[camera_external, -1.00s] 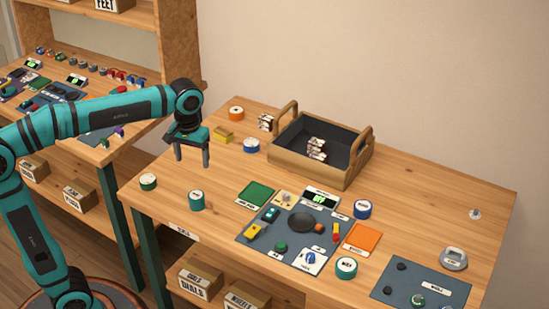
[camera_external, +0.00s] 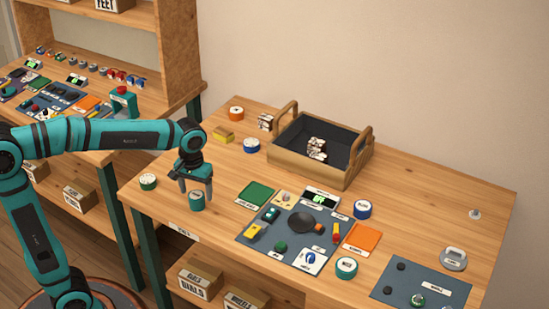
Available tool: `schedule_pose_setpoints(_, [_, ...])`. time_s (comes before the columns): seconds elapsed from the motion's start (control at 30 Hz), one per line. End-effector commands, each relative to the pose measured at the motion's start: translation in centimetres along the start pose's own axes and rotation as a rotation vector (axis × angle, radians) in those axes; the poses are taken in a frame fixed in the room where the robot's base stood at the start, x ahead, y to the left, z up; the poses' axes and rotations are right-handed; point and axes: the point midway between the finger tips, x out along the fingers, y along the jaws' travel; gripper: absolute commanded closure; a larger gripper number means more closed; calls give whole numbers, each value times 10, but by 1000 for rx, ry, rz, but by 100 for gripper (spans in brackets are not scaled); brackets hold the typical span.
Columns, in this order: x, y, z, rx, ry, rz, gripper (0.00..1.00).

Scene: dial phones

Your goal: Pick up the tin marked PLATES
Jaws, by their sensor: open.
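My gripper (camera_external: 196,187) is open and points down at the front left of the table. Its fingers are at either side of the top of a small teal tin (camera_external: 197,203), which stands upright on the table. I cannot tell whether they touch it. The tin's label is too small to read. Other round tins stand about: a green one (camera_external: 148,182) to the left, an orange one (camera_external: 236,113) and a blue one (camera_external: 251,146) behind, a blue one (camera_external: 362,210) and a teal one (camera_external: 346,268) to the right. I cannot read which is marked PLATES.
A wooden tray (camera_external: 312,172) with handles holds small black-and-white items at the back. A dark board (camera_external: 265,245) with dial parts lies right of my gripper, with a green square (camera_external: 255,194) nearby. Another dark board (camera_external: 400,295) is at the front right. The table's back right is mostly clear.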

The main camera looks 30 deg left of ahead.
Motion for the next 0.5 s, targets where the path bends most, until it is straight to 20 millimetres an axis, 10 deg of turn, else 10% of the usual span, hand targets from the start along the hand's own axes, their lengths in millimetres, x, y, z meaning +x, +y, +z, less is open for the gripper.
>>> schedule_pose_setpoints(0.5, [38, -1, -2, 2, 1, 2, 26])
